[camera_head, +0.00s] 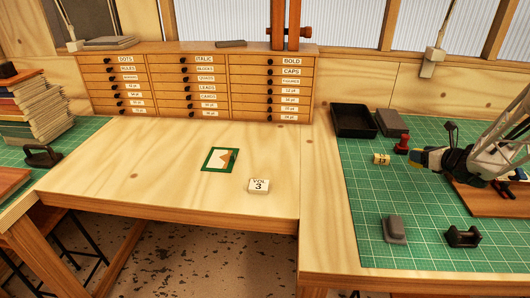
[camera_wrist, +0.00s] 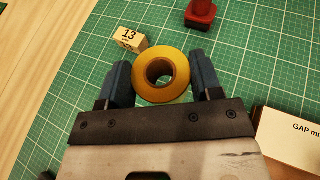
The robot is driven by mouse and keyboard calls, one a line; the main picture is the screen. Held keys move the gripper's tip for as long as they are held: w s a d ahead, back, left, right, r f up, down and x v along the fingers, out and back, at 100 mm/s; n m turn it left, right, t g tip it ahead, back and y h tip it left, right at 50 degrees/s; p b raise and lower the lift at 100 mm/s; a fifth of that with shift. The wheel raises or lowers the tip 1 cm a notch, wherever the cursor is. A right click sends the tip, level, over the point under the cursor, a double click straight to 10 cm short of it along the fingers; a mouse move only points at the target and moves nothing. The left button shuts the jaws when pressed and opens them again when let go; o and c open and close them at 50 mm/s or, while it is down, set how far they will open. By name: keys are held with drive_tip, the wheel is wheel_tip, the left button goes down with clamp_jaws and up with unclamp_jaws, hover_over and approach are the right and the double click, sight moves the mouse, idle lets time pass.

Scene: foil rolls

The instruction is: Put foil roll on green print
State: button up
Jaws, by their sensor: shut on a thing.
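The foil roll (camera_wrist: 162,58) is a gold ring-shaped roll, seen in the wrist view between the two blue fingers of my gripper (camera_wrist: 162,82). The fingers are shut on its sides. In the head view my gripper (camera_head: 418,161) is at the right, over the green cutting mat, and the gold roll (camera_head: 413,165) shows only as a small bit at its tip. The green print (camera_head: 208,154) is a small green-bordered card with an orange and white picture, lying on the wooden table left of centre, well to the left of my gripper.
A block marked VOL 3 (camera_head: 259,186) lies right of the print. Near my gripper are a block marked 13 (camera_head: 381,159), a red stamp (camera_head: 402,145) and a black tray (camera_head: 353,121). A drawer cabinet (camera_head: 190,84) stands behind. The table around the print is mostly clear.

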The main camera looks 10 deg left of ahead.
drive_tip(key=a+n+y, duration=0.1)
drive_tip(key=a, duration=0.4)
drive_tip(key=w+a+n+g+y, duration=0.1)
drive_tip(key=a, duration=0.5)
drive_tip(key=w+a+g, duration=0.1)
drive_tip(key=a, duration=0.4)
drive_tip(key=shift+w+a+n+y, duration=0.1)
drive_tip(key=shift+a+n+y, duration=0.1)
drive_tip(key=shift+n+y, duration=0.2)
drive_tip(key=s+a+n+g+y, duration=0.1)
drive_tip(key=s+a+n+g, duration=0.1)
drive_tip(key=a, duration=1.2)
drive_tip(key=s+a+n+g+y, duration=0.2)
drive_tip(key=s+a, duration=0.4)
drive_tip(key=a, duration=0.9)
drive_tip(key=s+a+n+g+y, duration=0.1)
drive_tip(key=s+a+n+g, duration=0.3)
drive_tip(key=a, duration=1)
drive_tip(key=shift+s+a+r+g, duration=0.15)
drive_tip(key=shift+s+a+g, duration=0.15)
drive_tip(key=shift+s, duration=0.3)
drive_tip(key=shift+w, duration=0.15)
hover_over(223, 159)
drive_tip(key=shift+f, duration=0.75)
drive_tip(key=shift+f, duration=1.8)
drive_tip(key=shift+f, duration=0.1)
